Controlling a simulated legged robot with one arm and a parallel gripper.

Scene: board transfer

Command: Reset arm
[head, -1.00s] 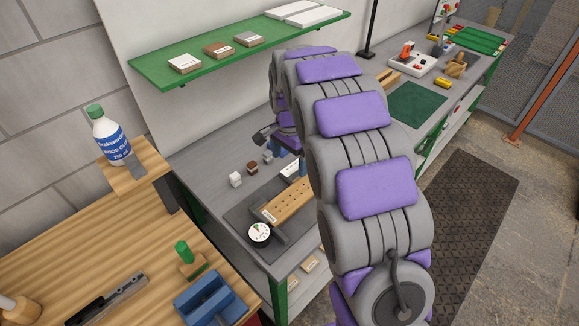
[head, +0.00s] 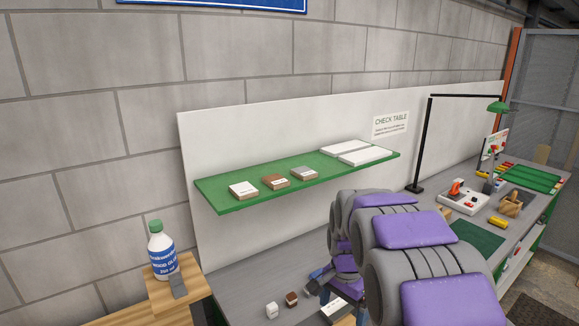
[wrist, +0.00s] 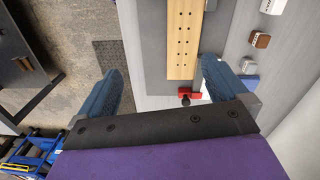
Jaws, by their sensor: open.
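My gripper (wrist: 160,82) is open in the wrist view, its two blue fingers wide apart with nothing between them. A wooden board with rows of holes (wrist: 183,42) lies on the grey table beyond the fingertips. A red piece with a dark knob (wrist: 190,96) sits at the near end of that board, close to the right finger. In the head view my arm reaches forward over the table, and its links hide much of it. My gripper (head: 318,281) shows only partly there, low in the picture, right of the small blocks.
A white block (head: 271,311) and a brown block (head: 291,299) stand on the grey table. A green shelf (head: 225,203) with labelled blocks is above it. A black lamp (head: 428,145) stands behind. A bottle (head: 161,250) stands at the left on a wooden ledge.

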